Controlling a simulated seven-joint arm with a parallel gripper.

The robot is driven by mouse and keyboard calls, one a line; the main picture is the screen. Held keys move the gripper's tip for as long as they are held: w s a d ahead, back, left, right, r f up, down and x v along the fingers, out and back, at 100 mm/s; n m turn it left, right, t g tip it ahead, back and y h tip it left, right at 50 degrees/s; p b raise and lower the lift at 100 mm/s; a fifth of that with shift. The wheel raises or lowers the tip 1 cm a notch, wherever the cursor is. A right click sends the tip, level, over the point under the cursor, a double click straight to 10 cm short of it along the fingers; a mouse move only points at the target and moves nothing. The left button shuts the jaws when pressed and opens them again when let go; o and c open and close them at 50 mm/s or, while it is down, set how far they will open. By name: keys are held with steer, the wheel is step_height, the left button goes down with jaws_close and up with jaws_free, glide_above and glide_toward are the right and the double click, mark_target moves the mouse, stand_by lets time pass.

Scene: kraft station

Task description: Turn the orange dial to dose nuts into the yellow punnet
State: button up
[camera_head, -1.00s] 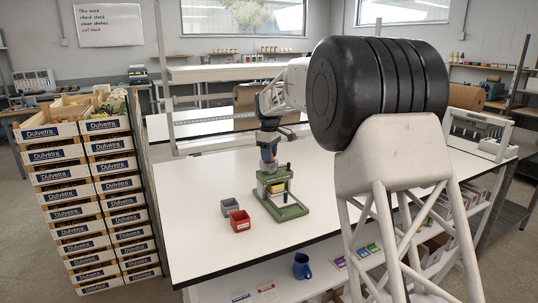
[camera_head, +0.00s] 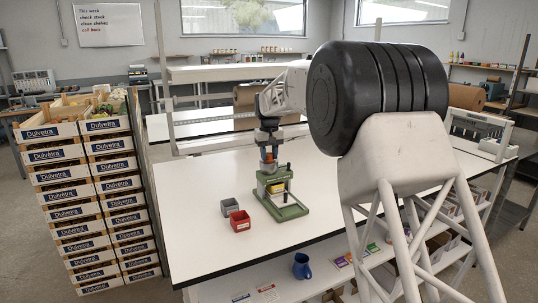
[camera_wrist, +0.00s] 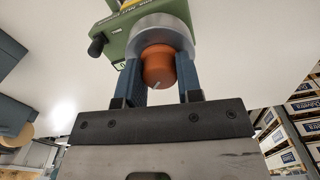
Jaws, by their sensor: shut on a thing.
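The green dosing station (camera_head: 289,212) stands on the white table in the head view. The yellow punnet (camera_head: 275,188) sits inside it, under the dosing head. The orange dial (camera_wrist: 158,68) is in the wrist view, below a round grey collar, with a light mark on its face; a little of it also shows in the head view (camera_head: 269,158). My gripper (camera_wrist: 160,75) has its two blue fingers on either side of the dial, shut on it. The nuts are not visible.
A grey bin (camera_head: 229,207) and a red bin (camera_head: 240,222) stand on the table left of the station. A dark post with a knob (camera_head: 287,170) rises at the station's right. The table (camera_head: 340,200) is clear to the right.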

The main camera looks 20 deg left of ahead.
mark_target(269, 153)
steer(key=m, duration=0.4)
steer(key=shift+m, duration=2)
steer(key=o, duration=0.9)
steer(key=shift+o, duration=0.2)
steer(key=shift+r, duration=3.9)
